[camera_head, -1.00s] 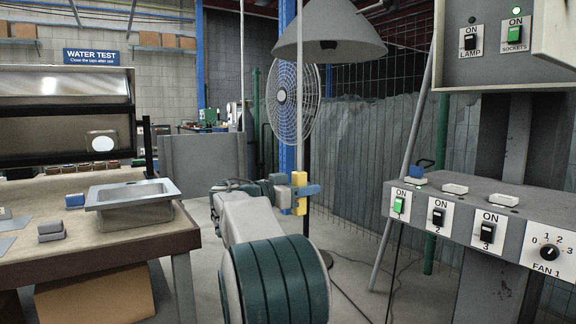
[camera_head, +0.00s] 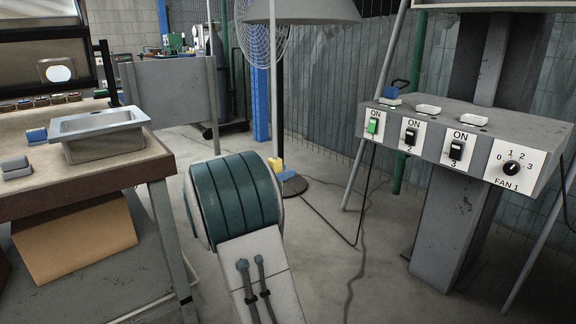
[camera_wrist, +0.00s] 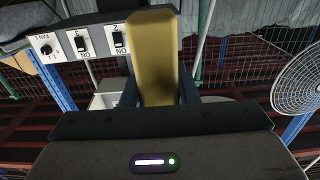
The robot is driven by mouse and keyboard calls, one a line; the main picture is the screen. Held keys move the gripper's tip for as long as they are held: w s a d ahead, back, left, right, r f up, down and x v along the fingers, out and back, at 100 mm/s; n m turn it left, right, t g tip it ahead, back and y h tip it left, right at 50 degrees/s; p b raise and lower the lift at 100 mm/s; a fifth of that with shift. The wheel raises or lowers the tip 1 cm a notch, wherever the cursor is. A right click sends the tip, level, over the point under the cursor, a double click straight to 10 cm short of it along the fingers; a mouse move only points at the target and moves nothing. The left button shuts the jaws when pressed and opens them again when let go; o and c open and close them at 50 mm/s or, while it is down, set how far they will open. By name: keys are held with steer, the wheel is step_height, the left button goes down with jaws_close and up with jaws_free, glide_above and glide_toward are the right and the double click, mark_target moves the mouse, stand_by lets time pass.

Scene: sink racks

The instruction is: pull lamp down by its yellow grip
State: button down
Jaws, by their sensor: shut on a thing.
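The lamp's grey cone shade (camera_head: 315,10) hangs at the top of the head view, its upper part cut off. A pale straight cord or rod (camera_head: 272,85) runs down from it to the yellow grip (camera_head: 275,164). My gripper (camera_head: 280,172) is shut on this grip, low behind my arm, which hides most of the hand. In the wrist view the yellow grip (camera_wrist: 155,50) stands between my two blue fingers (camera_wrist: 158,92). The lamp shade does not clearly show in that view.
A workbench (camera_head: 100,190) with a metal sink tray (camera_head: 98,122) stands at left. A grey switch box (camera_head: 470,130) on a column is at right. A round caged fan (camera_head: 262,40) and a dark pole with a base are behind the grip. Cables lie on the floor.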

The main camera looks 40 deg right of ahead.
steer(key=shift+s+f, duration=0.1)
steer(key=shift+f, duration=0.2)
steer(key=c, duration=1.1)
jaws_free()
steer(key=shift+a+r, duration=0.1)
steer(key=shift+a, duration=0.05)
steer(key=shift+a, duration=0.3)
steer(key=a+p, duration=0.1)
steer(key=a, duration=0.3)
steer(key=a+p, duration=0.1)
steer(key=a, duration=0.3)
steer(key=a+p, duration=0.1)
steer(key=a, duration=0.4)
steer(key=shift+s+p, duration=0.25)
steer(key=shift+p, duration=0.05)
